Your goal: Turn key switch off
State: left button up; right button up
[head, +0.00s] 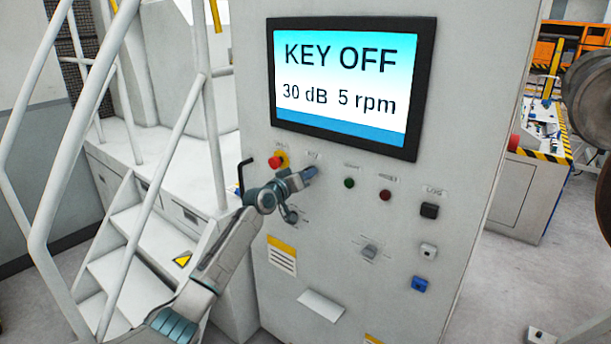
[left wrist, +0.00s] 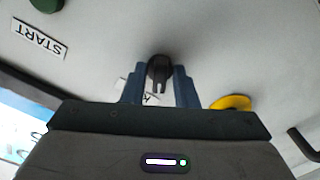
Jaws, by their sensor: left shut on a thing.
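The key switch (left wrist: 160,70) is a dark knob on the pale cabinet face. In the left wrist view it sits between the two blue fingers of my left gripper (left wrist: 160,85), which is shut on it. In the head view my left gripper (head: 308,174) reaches the panel below the screen, just right of the red emergency button, and hides the key switch. The screen (head: 345,85) reads "KEY OFF", "30 dB" and "5 rpm". My right gripper is not in view.
A red emergency button (head: 275,162) on a yellow base is close left of my gripper. A green button (head: 349,183), a red button (head: 385,195) and a black switch (head: 429,210) are to the right. White stairs with railings (head: 150,200) stand at the left.

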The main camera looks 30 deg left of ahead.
pick_arm(q)
jog(key=shift+f, duration=0.1)
jog(key=o, duration=0.7)
jog(key=s+b, duration=0.1)
jog(key=s, duration=0.9)
jog(key=shift+s+a+b, duration=0.35)
jog(key=shift+s+a, duration=0.05)
